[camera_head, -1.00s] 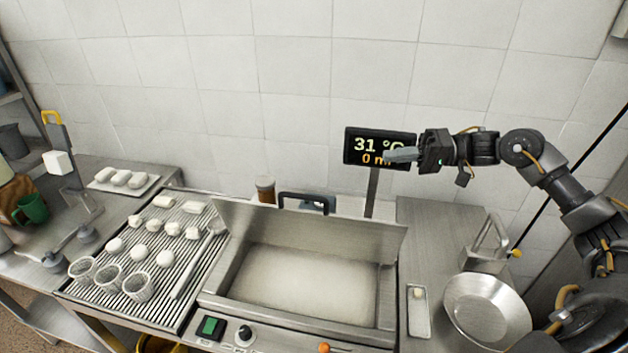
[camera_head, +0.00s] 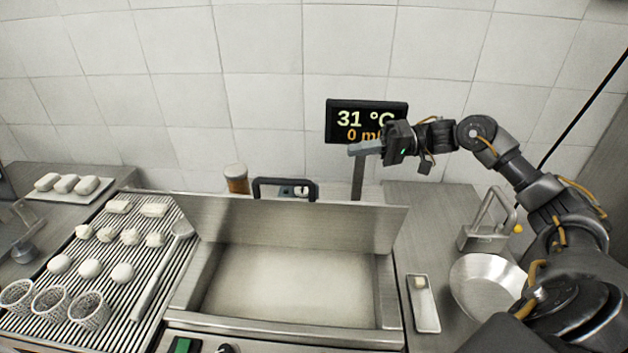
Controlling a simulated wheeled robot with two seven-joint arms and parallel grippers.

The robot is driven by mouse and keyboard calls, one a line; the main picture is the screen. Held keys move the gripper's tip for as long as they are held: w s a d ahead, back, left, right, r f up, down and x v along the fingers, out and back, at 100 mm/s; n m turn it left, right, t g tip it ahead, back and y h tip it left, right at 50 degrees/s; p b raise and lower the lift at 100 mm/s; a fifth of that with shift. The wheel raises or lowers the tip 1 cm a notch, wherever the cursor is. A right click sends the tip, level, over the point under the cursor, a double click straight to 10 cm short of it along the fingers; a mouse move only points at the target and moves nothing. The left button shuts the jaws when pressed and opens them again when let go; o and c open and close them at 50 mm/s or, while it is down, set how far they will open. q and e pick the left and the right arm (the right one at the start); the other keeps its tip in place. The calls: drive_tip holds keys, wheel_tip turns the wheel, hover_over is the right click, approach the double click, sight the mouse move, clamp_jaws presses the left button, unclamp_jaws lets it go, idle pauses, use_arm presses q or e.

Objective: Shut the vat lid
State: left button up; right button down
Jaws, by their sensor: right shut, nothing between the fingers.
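The vat (camera_head: 386,290) is an open steel basin in the middle of the counter, with a pale interior. Its lid (camera_head: 290,222) stands raised along the back edge, with a dark handle (camera_head: 285,183) at its top. My right gripper (camera_head: 365,148) is shut and empty. It is in front of the lower part of the display, above and to the right of the lid handle, apart from the lid. My left gripper is not in view.
The display (camera_head: 365,113) stands on a post behind the vat. A ridged rack (camera_head: 165,262) on the left holds white pieces, perforated baskets (camera_head: 88,310) and a long-handled tool. On the right are a small tray (camera_head: 424,305), a round pan (camera_head: 487,284) and a metal stand (camera_head: 487,228).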

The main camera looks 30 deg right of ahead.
use_arm(q)
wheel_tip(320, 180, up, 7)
drive_tip(key=p, duration=0.7)
use_arm(e)
drive_tip(key=w+a+f, duration=0.1)
drive_tip(key=a+f, duration=0.1)
drive_tip(key=a, duration=0.9)
drive_tip(key=shift+a+f, duration=0.15)
drive_tip(key=shift+f, duration=0.15)
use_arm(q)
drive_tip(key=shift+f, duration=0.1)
